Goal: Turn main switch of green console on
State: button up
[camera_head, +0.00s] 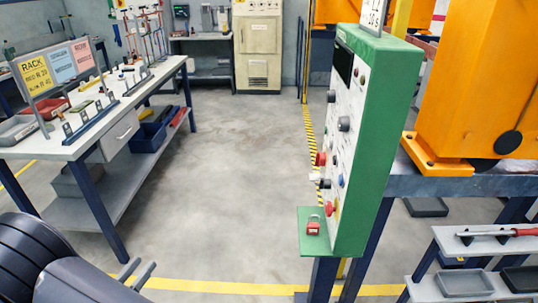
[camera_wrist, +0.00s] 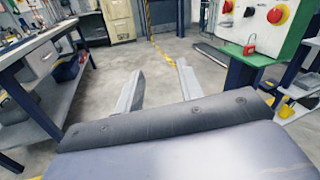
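The green console (camera_head: 375,130) stands right of centre in the head view, its pale panel seen at a steep angle. The panel bears dark knobs, a grey knob (camera_head: 344,124), a blue button (camera_head: 341,180) and red controls (camera_head: 329,208). Which is the main switch, and its setting, I cannot tell. In the wrist view the console's lower part (camera_wrist: 290,45) shows at upper right, with a red knob on yellow (camera_wrist: 275,15). A red padlock (camera_head: 313,228) is at the console's green ledge. My gripper (camera_head: 145,264) is open and empty, low and well left of the console; its fingers (camera_wrist: 160,68) point forward.
A workbench (camera_head: 100,130) with a rack sign and bins stands left. An orange machine (camera_head: 480,80) on a dark table is right of the console, with grey trays (camera_head: 465,283) below. A beige cabinet (camera_head: 258,50) stands at the back. The floor between is clear.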

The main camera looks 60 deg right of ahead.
aim_at(321, 157)
jog(key=i+l+z, duration=0.1)
jog(key=z, duration=0.35)
jog(key=i+z, duration=0.25)
jog(key=z, duration=0.25)
jog(key=i+j+z, duration=0.1)
jog(key=z, duration=0.35)
jog(key=i+j+z, duration=0.15)
jog(key=z, duration=0.35)
jog(key=i+j+z, duration=0.15)
jog(key=i+z, duration=0.2)
jog(key=i+j+z, duration=0.3)
